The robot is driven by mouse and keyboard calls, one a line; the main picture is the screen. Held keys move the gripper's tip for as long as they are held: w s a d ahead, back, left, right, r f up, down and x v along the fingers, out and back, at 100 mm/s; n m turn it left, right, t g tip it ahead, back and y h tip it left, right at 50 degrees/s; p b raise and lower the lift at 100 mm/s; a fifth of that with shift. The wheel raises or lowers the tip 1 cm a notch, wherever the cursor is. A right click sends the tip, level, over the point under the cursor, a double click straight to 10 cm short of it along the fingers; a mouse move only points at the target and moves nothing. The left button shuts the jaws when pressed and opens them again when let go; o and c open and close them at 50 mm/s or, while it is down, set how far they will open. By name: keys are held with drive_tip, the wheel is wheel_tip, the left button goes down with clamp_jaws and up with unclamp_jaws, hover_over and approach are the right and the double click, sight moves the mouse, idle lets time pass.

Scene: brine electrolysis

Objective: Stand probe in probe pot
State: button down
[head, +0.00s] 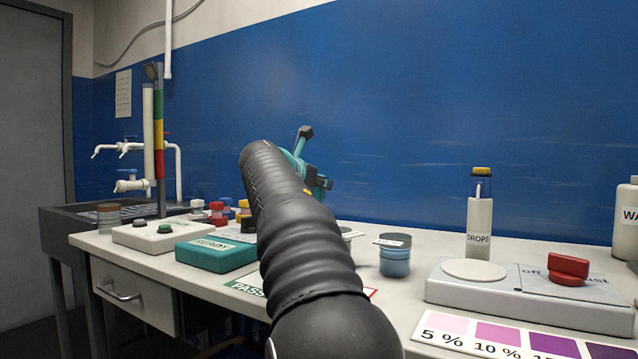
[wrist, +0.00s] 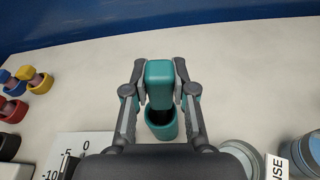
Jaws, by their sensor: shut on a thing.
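My gripper (wrist: 159,76) is shut on the teal probe (wrist: 159,84), with one finger on each side of its block-shaped body. Just below it in the wrist view is the probe pot (wrist: 162,131), a teal round cup with a dark opening, standing on the pale bench. The probe overlaps the pot's far rim in this view. I cannot tell whether its lower end is inside the pot or above it. In the head view my gripper (head: 312,178) is partly hidden behind my black arm, and the pot is hidden.
On the bench (head: 400,315), a blue jar (head: 394,258) stands right of my arm. A DROPS bottle (head: 480,222) stands behind a white device with a red knob (head: 568,268). Left are a teal READY box (head: 210,256) and several red and yellow plugs (wrist: 20,92). The blue wall is behind.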

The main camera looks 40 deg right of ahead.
drive_tip(key=c, duration=0.9)
unclamp_jaws()
drive_tip(key=shift+o, duration=0.2)
drive_tip(key=v, duration=1.2)
